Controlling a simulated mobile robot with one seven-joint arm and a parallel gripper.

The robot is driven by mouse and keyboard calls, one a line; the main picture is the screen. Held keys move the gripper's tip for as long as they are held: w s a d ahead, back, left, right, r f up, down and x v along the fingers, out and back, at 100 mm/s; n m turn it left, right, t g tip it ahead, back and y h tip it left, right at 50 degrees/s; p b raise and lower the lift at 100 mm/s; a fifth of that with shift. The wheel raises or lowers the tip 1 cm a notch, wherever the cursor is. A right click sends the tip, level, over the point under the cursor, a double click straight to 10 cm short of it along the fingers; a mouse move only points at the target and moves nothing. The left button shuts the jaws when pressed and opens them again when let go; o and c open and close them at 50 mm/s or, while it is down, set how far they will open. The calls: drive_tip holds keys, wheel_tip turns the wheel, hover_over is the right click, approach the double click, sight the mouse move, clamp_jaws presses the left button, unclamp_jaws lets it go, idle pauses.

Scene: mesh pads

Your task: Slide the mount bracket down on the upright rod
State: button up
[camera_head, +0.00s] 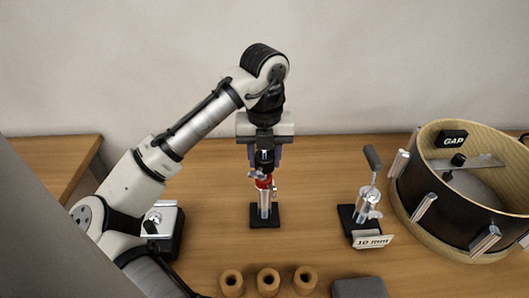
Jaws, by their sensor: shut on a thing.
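The upright rod (264,203) stands on a square black base (265,221) in the middle of the table. My gripper (264,163) points down directly above the base. Its fingers are shut on the mount bracket (262,176), a small dark and silver piece around the upper part of the rod. A red band (263,184) shows just below the fingers. Bare rod shows between the red band and the base. The fingers and wrist hide the rod's top and much of the bracket.
A drum shell (427,205) with silver lugs and a "GAP" label stands at right. Left of it is another stand (366,207) with a "10 mm" card (372,241). Several wooden cups (268,282) and a grey block (358,288) line the front. A silver-topped device (161,222) sits at left.

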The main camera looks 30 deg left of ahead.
drive_tip(key=shift+f+b, duration=0.55)
drive_tip(key=shift+f, duration=0.65)
drive_tip(key=o, duration=1.1)
drive_tip(key=shift+o, duration=0.2)
wheel_tip(320, 180, up, 14)
drive_tip(key=shift+f+b, duration=0.1)
drive_tip(key=shift+b, duration=0.25)
